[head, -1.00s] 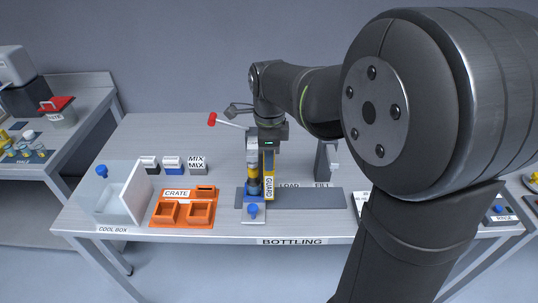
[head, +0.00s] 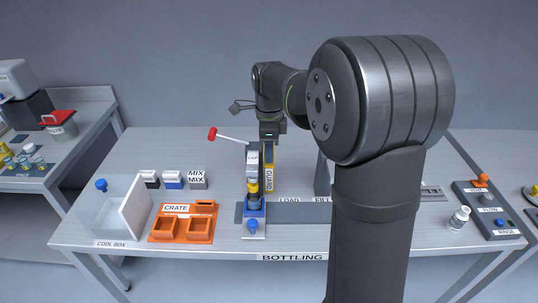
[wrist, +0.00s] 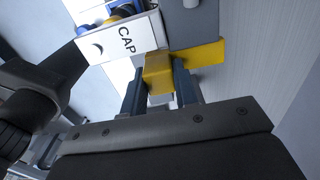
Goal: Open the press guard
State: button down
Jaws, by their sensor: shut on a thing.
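The press (head: 252,160) stands near the middle of the bench, with a white block labelled CAP and a red-tipped lever (head: 213,134) reaching out to the left. The guard (head: 269,179), a narrow upright panel with yellow and its name on it, is at the press's right side, toward the back. My gripper is shut on a yellow block (wrist: 158,73), apparently the guard's handle, beside the CAP block (wrist: 125,40) in the wrist view. My gripper (head: 270,133) shows from behind in the head view, its fingertips hidden. A yellow-and-blue item (head: 253,190) stands under the CAP block.
A blue knob (head: 252,224) sits at the press's front. The orange crate (head: 181,224) and cool box (head: 112,207) are to the left.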

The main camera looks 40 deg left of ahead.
jog(key=c, duration=1.1)
grip_release()
jog(key=shift+r, duration=0.15)
notch_tip(320, 180, up, 17)
jog(key=shift+r, duration=0.1)
jog(key=shift+f, duration=0.2)
notch_tip(320, 180, down, 17)
jog(key=shift+f, duration=0.1)
jog(key=shift+s+d, duration=0.1)
